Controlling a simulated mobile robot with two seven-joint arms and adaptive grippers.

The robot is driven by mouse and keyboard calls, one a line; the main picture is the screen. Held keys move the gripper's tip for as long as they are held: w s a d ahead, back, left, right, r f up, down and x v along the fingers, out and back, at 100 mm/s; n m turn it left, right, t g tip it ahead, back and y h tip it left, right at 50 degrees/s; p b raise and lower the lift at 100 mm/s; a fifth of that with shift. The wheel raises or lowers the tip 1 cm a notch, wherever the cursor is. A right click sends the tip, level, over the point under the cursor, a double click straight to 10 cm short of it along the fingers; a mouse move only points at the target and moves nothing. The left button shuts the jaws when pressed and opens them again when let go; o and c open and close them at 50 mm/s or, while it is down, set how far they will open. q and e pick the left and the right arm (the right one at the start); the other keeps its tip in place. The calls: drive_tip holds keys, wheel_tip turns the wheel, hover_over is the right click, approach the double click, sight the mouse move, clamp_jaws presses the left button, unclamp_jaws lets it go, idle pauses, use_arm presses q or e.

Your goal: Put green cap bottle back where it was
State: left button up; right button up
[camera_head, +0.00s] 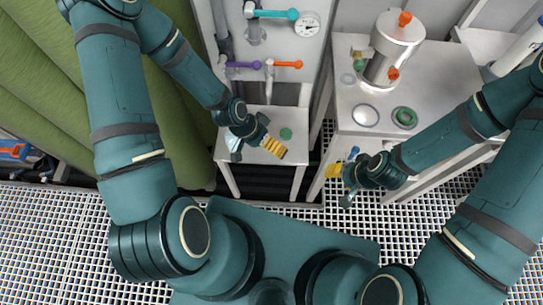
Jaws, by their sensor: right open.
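A round green cap (286,133) shows from above on the small white table in the middle; any bottle body under it is hidden. My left gripper (262,146) is over that table, just left of the green cap and apart from it. Its yellow finger pads show, but the gap between its fingers cannot be made out. My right gripper (339,184) is open and empty, in front of the right table's left edge. A green ring-shaped item (404,117) lies on the right table; I cannot tell whether it is a cap or a dish.
A metal vessel (392,48) with orange and green fittings stands on the right table (350,105), near a round metal lid (365,115). A panel behind has a teal valve handle (272,14), a purple handle (243,65) and a gauge (307,25). A green curtain (35,60) hangs left.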

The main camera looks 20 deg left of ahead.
use_arm(q)
drive_tip(key=s+n, duration=0.1)
drive_tip(key=n, duration=0.1)
drive_tip(key=s+d+n+y, duration=0.1)
drive_tip(key=n, duration=0.1)
drive_tip(key=s+d+n, duration=0.1)
drive_tip(key=s+n, duration=0.1)
drive_tip(key=shift+s+d+r+t+y, duration=0.1)
drive_tip(key=shift+d+r+t+y, duration=0.1)
drive_tip(key=shift+r+t+y, duration=0.15)
idle(1.1)
